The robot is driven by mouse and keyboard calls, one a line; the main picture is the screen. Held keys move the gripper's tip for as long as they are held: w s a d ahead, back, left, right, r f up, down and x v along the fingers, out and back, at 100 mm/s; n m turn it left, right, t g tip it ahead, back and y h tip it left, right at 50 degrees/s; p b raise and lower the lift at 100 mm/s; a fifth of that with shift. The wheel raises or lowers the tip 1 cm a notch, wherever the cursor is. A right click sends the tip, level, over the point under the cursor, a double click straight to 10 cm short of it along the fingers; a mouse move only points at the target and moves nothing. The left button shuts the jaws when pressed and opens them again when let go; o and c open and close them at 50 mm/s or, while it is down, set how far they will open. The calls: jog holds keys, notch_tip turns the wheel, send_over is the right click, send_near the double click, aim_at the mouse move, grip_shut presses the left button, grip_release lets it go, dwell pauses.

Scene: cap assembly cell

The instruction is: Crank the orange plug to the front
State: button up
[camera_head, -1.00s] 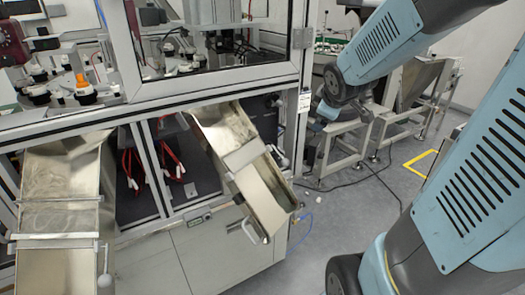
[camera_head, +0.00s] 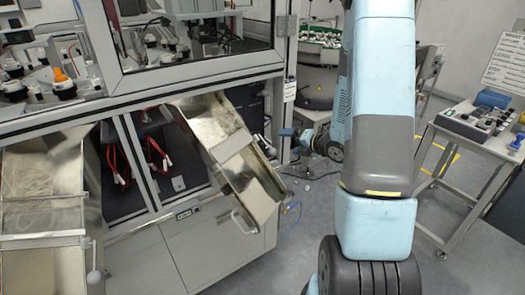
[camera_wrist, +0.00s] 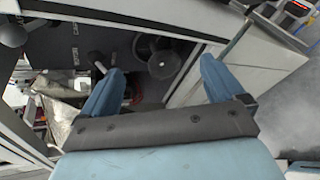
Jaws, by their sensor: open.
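The orange plug (camera_head: 60,75) stands upright on a dark round holder (camera_head: 64,90) on the machine's deck, at the left of the head view, behind the frame. My gripper (camera_wrist: 161,66) is open and empty in the wrist view, with its two blue fingers spread apart. Between and beyond the fingers is a dark panel with a round dark wheel-like part (camera_wrist: 163,66) and a light rod beside it. I cannot tell for sure whether this is the crank. In the head view the gripper is small and partly hidden by my arm, to the right of the machine, far from the plug.
Two metal chutes jut from the machine front, one at the left (camera_head: 40,200) and one in the middle (camera_head: 228,145). A round feeder (camera_head: 318,88) stands behind my arm. A table with a control box (camera_head: 478,120) is at the right. Grey floor lies between.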

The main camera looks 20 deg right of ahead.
aim_at(265, 151)
notch_tip(265, 151, down, 4)
jog(key=s+a+n+y, duration=0.1)
jog(key=s+n+y, duration=0.1)
jog(key=n+y, duration=0.1)
jog(key=x, duration=1.3)
jog(key=shift+w+a+r, duration=0.1)
jog(key=shift+a, duration=0.2)
jog(key=shift+c, duration=0.2)
jog(key=c, duration=0.9)
